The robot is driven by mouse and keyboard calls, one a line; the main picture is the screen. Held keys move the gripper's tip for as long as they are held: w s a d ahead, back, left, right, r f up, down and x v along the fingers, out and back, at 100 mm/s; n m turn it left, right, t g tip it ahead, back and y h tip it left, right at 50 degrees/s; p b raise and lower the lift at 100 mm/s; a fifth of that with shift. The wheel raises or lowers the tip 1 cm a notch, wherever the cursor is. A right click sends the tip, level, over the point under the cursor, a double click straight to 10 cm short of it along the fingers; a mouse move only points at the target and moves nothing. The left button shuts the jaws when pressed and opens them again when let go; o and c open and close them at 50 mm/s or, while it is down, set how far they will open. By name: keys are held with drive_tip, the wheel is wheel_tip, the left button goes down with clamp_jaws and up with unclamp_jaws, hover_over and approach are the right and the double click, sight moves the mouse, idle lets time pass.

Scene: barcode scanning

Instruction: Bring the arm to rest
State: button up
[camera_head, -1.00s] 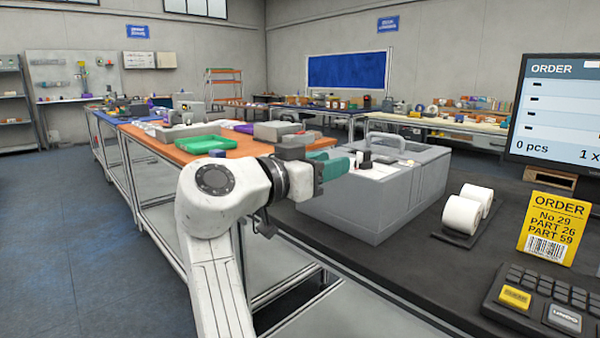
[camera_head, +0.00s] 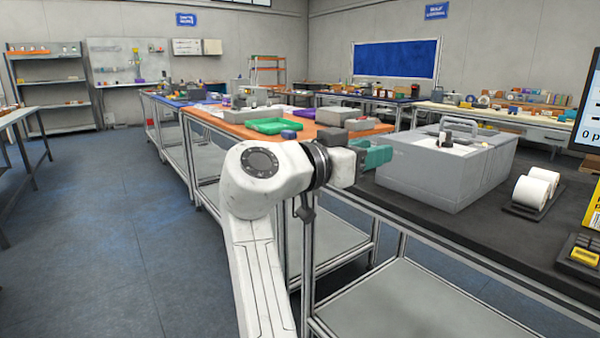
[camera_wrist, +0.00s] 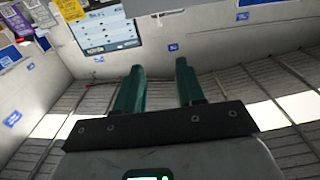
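My white arm rises at the lower middle of the head view, bent at a large round joint. My gripper (camera_head: 374,156) has green fingers and points right, beside the grey machine (camera_head: 450,165) on the dark bench. In the wrist view my gripper (camera_wrist: 160,85) shows two green fingers standing apart with nothing between them. Behind the fingers the wrist view shows the walls, the ceiling and a screen (camera_wrist: 104,27), seen at a tilt.
The dark bench (camera_head: 530,238) carries two white rolls (camera_head: 535,188) and a yellow card (camera_head: 592,207) at the right. An orange-topped table (camera_head: 235,130) with a green tray (camera_head: 269,126) stands behind my arm. Blue floor (camera_head: 110,230) is open at the left.

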drive_tip(key=s+d+f+n+g+y, duration=0.1)
drive_tip(key=s+d+f, duration=0.1)
drive_tip(key=d+f, duration=0.5)
drive_tip(key=s+d+f+n+g+y, duration=0.1)
drive_tip(key=s+d+f+y, duration=0.15)
drive_tip(key=f, duration=0.85)
drive_tip(key=s+d+f+n+g+y, duration=0.1)
drive_tip(key=s+d+f+n, duration=0.1)
drive_tip(key=d+f, duration=0.55)
drive_tip(key=s+d+f+n+g+y, duration=0.1)
drive_tip(key=s+d+f+g+y, duration=0.1)
drive_tip(key=s+f, duration=0.6)
drive_tip(key=s+d+f+n+g+y, duration=0.1)
drive_tip(key=s+d+f+n+y, duration=0.1)
drive_tip(key=s+f, duration=0.55)
drive_tip(key=s+a+f+n+g+y, duration=0.25)
drive_tip(key=s+f, duration=0.25)
drive_tip(key=s, duration=0.6)
drive_tip(key=s+a+f+n+g+y, duration=0.15)
drive_tip(key=s+f+y, duration=0.3)
drive_tip(key=s, duration=0.65)
wheel_tip(320, 180, up, 22)
drive_tip(key=p, duration=2.3)
drive_tip(key=shift+w+a+t+h+p, duration=0.3)
drive_tip(key=shift+a+h+p, duration=0.05)
drive_tip(key=shift+h+p, duration=0.1)
drive_tip(key=shift+f, duration=0.1)
